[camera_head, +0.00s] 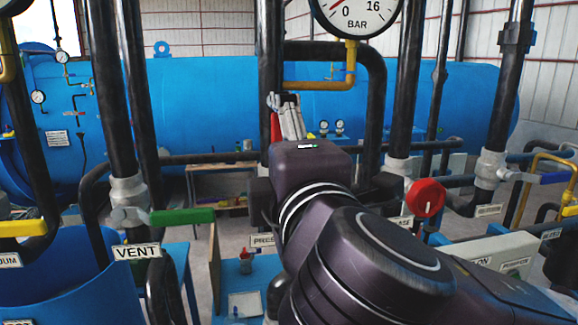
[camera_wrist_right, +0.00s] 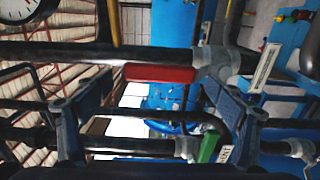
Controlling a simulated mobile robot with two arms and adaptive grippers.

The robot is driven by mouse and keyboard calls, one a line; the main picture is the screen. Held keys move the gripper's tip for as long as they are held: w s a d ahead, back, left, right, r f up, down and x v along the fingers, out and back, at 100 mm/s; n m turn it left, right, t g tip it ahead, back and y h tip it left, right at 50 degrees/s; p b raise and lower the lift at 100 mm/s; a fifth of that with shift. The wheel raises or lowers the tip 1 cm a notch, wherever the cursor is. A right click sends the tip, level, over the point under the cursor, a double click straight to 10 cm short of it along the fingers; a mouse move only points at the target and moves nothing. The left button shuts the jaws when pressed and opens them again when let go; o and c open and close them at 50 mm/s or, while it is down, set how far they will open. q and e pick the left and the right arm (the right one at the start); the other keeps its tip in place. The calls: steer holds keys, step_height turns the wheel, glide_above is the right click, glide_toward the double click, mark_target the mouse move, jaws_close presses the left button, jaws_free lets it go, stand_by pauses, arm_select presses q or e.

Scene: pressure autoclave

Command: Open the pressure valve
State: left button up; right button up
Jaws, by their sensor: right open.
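The pressure valve's red lever handle (camera_wrist_right: 160,73) lies along its dark pipe in the right wrist view, between and apart from the two fingertips. In the head view only a strip of the red handle (camera_head: 275,127) shows beside my gripper. Below it, a label reading "PRESS" (camera_head: 263,240) is partly hidden by my arm. My right gripper (camera_wrist_right: 155,88) is open and empty in the wrist view, its fingers spread to either side of the handle. In the head view the right gripper (camera_head: 288,112) is mostly hidden behind my wrist. My left gripper is not in view.
A green VENT handle (camera_head: 181,216) sticks out at the left, and a red round knob (camera_head: 425,197) stands right of my wrist. A pressure gauge (camera_head: 357,15) hangs above. Vertical black pipes (camera_head: 112,90) stand on both sides, before a blue tank (camera_head: 205,100).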

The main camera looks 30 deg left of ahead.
steer(key=v, duration=0.9)
steer(key=shift+d, duration=0.1)
